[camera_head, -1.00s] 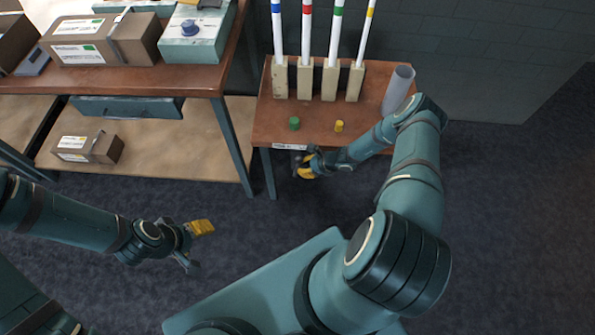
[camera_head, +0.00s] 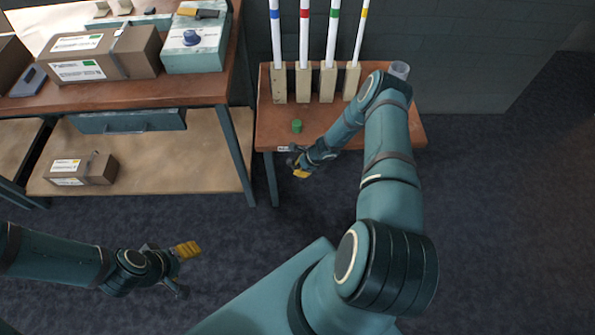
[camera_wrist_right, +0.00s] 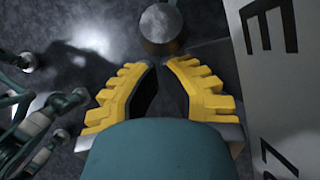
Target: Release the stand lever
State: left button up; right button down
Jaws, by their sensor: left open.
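The stand is a small brown bench (camera_head: 270,115) holding upright tubes at its back. My right gripper (camera_head: 300,173) is just beyond its front edge, beside a pale label there. In the right wrist view, my right gripper (camera_wrist_right: 160,72) has its yellow fingers a little apart with nothing seen between them. A round grey metal knob (camera_wrist_right: 160,26) lies just ahead of the fingertips, apart from them; it may be the lever's end, but I cannot tell. A white plate with black letters (camera_wrist_right: 275,70) is at right. My left gripper (camera_head: 184,270) is open and empty over the floor.
A green cylinder (camera_head: 297,126) stands on the small bench. Colour-banded tubes (camera_head: 304,35) stand in wooden blocks, and a grey cylinder (camera_head: 400,69) is mostly behind my right arm. A larger workbench (camera_head: 205,90) with boxes is at left.

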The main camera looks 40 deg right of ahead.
pick_arm(q)
jog(key=shift+w+a+f+b, duration=0.15)
jog(key=shift+a+f+b, duration=0.2)
jog(key=shift+a+f, duration=0.15)
pick_arm(e)
jog(key=shift+w+a+f, duration=0.1)
jog(key=shift+w+a, duration=0.45)
jog(key=shift+a, duration=0.15)
pick_arm(q)
jog(key=r+p, duration=0.1)
jog(key=s+r+p, duration=0.2)
jog(key=shift+d+r, duration=0.25)
jog(key=shift+d, duration=0.05)
pick_arm(e)
jog(key=v, duration=1.3)
jog(key=shift+a, duration=0.2)
jog(key=shift+s, duration=0.1)
